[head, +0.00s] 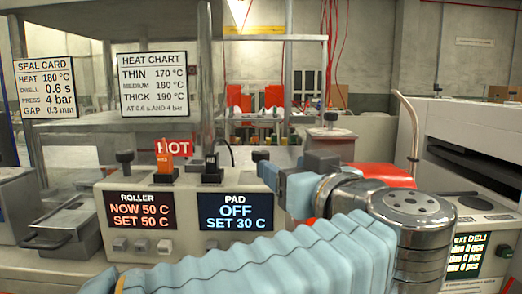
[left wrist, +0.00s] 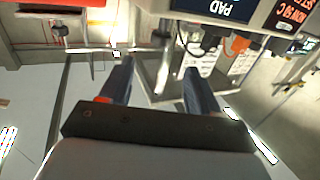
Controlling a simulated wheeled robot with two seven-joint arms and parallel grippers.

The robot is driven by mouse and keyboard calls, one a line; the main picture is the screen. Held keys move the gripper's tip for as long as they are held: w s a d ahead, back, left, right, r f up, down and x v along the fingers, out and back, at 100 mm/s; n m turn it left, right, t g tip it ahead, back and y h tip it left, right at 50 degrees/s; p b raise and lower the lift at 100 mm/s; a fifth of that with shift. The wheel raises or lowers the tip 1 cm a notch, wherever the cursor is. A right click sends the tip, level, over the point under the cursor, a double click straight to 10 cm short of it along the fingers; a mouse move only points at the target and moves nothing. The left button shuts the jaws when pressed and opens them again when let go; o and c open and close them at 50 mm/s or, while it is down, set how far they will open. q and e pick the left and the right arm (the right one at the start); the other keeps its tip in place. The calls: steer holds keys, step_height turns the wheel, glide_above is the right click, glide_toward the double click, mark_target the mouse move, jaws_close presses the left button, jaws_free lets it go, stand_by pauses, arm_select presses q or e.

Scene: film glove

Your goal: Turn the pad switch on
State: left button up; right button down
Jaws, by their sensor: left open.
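The control box (head: 100,222) has two displays. The PAD display (head: 236,211) reads OFF, SET 30 C; it also shows upside down in the left wrist view (left wrist: 225,10). Above it stands the black pad switch (head: 211,168), upright as seen from the head. Beside it is the orange roller switch (head: 166,160), which also shows in the left wrist view (left wrist: 237,45). My left gripper (head: 262,160) is right of the pad switch, apart from it. In the left wrist view its fingers (left wrist: 160,82) are spread with nothing between them. My right gripper is out of view.
The ROLLER display (head: 140,210) reads NOW 50 C, SET 50 C. A black knob (head: 125,160) stands at the box's left end. Push buttons (head: 142,245) sit below the displays. A red HOT sign (head: 174,146) is behind the switches. A white machine (head: 470,150) stands at right.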

mark_target(264, 155)
arm_select(q)
steer(key=x, duration=1.1)
steer(key=shift+w+a+p, duration=0.15)
steer(key=shift+w+p, duration=0.1)
steer(key=shift+p, duration=0.15)
steer(key=c, duration=0.9)
